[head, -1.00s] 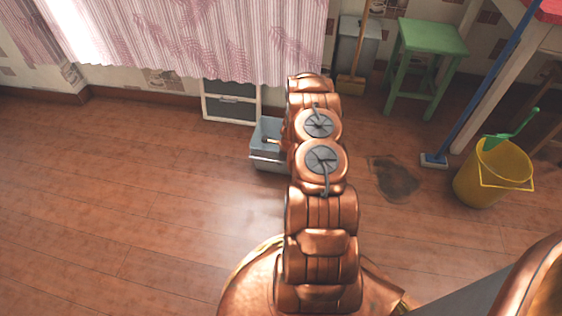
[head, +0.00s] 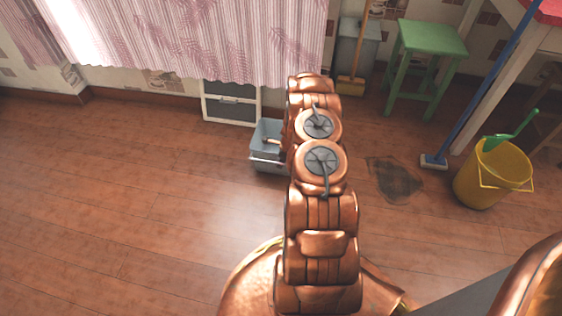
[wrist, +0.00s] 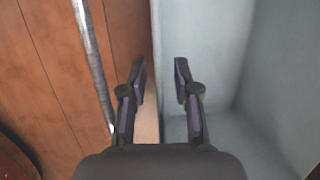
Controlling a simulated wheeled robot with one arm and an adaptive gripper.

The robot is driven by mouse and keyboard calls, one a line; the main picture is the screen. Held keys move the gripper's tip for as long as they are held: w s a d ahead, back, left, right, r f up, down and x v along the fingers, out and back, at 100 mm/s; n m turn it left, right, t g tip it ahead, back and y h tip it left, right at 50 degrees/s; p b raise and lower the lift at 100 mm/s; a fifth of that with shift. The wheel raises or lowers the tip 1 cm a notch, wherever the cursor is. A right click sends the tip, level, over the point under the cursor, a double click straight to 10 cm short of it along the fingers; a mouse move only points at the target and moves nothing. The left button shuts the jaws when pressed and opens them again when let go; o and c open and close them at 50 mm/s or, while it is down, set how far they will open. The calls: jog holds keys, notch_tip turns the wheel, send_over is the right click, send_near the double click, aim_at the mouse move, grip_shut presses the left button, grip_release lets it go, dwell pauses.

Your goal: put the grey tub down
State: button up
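The grey tub (head: 262,147) is at floor level, left of my arm in the head view, and my arm hides its right part. In the wrist view, its pale grey wall and inside (wrist: 215,45) fill the right half. My gripper (wrist: 160,72) is open there, with its two fingers apart on either side of the tub's wall edge. Gaps show between the fingers and the wall. A thin metal bar, seemingly the tub's handle (wrist: 94,60), runs along the left of the fingers. My gripper is hidden behind my arm in the head view.
A white-framed drawer unit (head: 232,101) stands behind the tub. The floor to the left is clear.

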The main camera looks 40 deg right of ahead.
jog(key=a+p+v, duration=0.1)
jog(key=p+v, duration=0.3)
jog(key=v, duration=0.7)
jog(key=w+a+r+n+y, duration=0.1)
jog(key=w+a+r+n, duration=0.15)
jog(key=a+r, duration=0.3)
jog(key=w+a+r+n+y, duration=0.1)
jog(key=a+r+n, duration=0.35)
jog(key=r, duration=0.25)
jog(key=s+a+r+n+g+y, duration=0.1)
jog(key=s+a+r+n, duration=0.15)
jog(key=a+r, duration=0.5)
jog(key=s+a+r+n+g, duration=0.1)
jog(key=s+a+r+n, duration=0.1)
jog(key=a+r+n, duration=0.35)
jog(key=s+a+r+n+g, duration=0.3)
jog(key=s+a+r+n, duration=0.3)
jog(key=s+a+r, duration=0.45)
jog(key=s+a+r+n+g+h, duration=0.1)
jog(key=s+n, duration=0.3)
jog(key=s, duration=0.6)
jog(key=s+a+r+n+g+h, duration=0.1)
jog(key=s+a+r+n+h, duration=0.1)
jog(key=s, duration=0.9)
jog(key=shift+a+r+n, duration=0.25)
jog(key=shift+r+n, duration=0.5)
jog(key=shift+n, duration=0.35)
